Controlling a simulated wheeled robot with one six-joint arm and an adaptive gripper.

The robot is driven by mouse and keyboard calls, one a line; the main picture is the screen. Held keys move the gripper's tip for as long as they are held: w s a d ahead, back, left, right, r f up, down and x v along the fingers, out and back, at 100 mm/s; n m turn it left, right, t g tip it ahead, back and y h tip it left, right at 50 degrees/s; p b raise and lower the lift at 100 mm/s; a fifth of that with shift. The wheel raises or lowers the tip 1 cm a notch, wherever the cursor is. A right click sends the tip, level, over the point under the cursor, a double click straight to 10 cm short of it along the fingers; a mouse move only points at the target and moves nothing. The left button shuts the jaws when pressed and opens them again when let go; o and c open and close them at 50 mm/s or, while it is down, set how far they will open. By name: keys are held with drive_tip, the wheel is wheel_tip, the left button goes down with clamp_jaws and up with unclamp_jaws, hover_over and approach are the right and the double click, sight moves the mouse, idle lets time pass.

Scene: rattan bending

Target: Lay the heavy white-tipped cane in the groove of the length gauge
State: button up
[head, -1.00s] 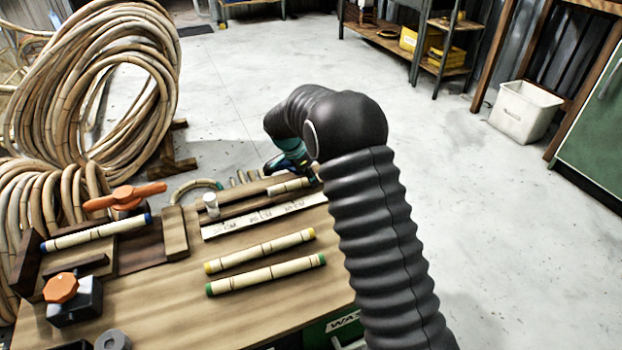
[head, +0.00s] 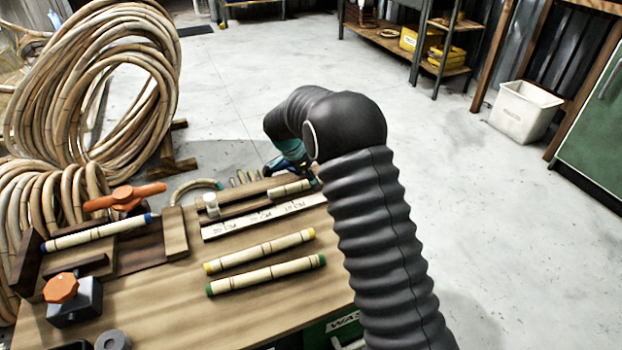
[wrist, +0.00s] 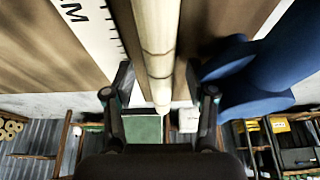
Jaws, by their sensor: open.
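The white-tipped cane (wrist: 158,40) is pale with dark node rings and runs between my fingers in the wrist view. Its pale tip points toward my palm. In the head view the cane (head: 290,188) lies at the right part of the length gauge (head: 265,214), in line with the dark groove behind the white scale. I cannot tell whether it is fully seated. My gripper (wrist: 158,84) is open, with one finger on each side of the cane. In the head view my arm partly hides the gripper and the cane's right end.
A yellow-tipped cane (head: 260,251) and a green-tipped cane (head: 266,275) lie in front of the gauge. A blue-tipped cane (head: 98,232) rests in a wooden fixture at left. A blue object (wrist: 250,80) is close beside my right finger.

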drive_tip(key=v, duration=1.1)
drive_tip(key=shift+r, duration=0.4)
drive_tip(key=s+d+r+n+t+y, duration=0.1)
drive_tip(key=s+d+r+n, duration=0.2)
drive_tip(key=s+d+r, duration=0.5)
drive_tip(key=s+d+r+n+y, duration=0.25)
drive_tip(key=s+d+r, duration=0.3)
drive_tip(key=s, duration=0.35)
drive_tip(key=s+d+f+n+t, duration=0.1)
drive_tip(key=s+n, duration=0.3)
drive_tip(key=s, duration=0.7)
drive_tip(key=s+d+f+n+t, duration=0.1)
drive_tip(key=s+d+n, duration=0.2)
drive_tip(key=s, duration=0.8)
drive_tip(key=shift+s+d+f+n+t+y, duration=0.15)
drive_tip(key=shift+d+n+t+y, duration=0.2)
drive_tip(key=shift+d+n+t, duration=0.1)
